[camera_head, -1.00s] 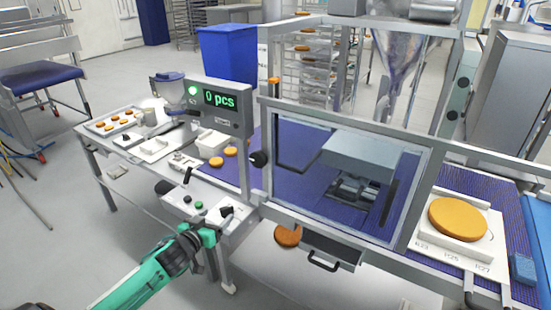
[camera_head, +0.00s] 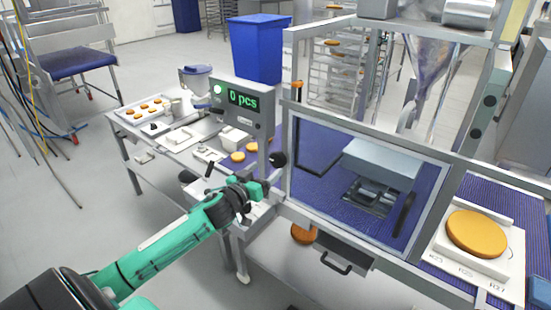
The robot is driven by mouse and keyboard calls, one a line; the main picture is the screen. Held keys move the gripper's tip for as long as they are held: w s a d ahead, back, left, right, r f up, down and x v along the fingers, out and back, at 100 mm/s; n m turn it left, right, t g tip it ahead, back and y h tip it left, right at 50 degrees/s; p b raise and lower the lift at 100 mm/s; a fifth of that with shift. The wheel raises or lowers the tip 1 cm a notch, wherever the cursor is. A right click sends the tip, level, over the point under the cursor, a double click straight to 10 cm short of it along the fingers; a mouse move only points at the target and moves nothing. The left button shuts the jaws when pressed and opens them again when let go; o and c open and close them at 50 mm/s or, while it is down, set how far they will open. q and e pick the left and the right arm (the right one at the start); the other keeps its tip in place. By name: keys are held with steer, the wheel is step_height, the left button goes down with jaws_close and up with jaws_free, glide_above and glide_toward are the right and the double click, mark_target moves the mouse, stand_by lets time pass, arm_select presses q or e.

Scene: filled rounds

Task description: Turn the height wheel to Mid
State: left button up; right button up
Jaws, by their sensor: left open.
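A round black knob (camera_head: 278,159) sits on the left post of the machine frame and looks like the height wheel. No label such as Mid is readable on it. My left gripper (camera_head: 263,188), green and black, comes in from the lower left. It is open, just below and slightly left of the knob in the picture. I see no contact with the knob. The gripper and wrist hide most of the control box behind them. My right gripper is not in view.
A display (camera_head: 243,100) reading "0 pcs" stands behind the knob. A clear guard window (camera_head: 325,150) is to the right, over a blue belt. A scale-like plate (camera_head: 505,275) with an orange round is at far right. A drawer handle (camera_head: 335,265) juts out below.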

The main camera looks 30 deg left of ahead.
mark_target(276, 161)
arm_select(q)
steer(key=shift+w+p, duration=0.95)
steer(key=shift+w, duration=2.25)
steer(key=shift+d, duration=0.1)
steer(key=shift+c, duration=0.4)
steer(key=c, duration=0.9)
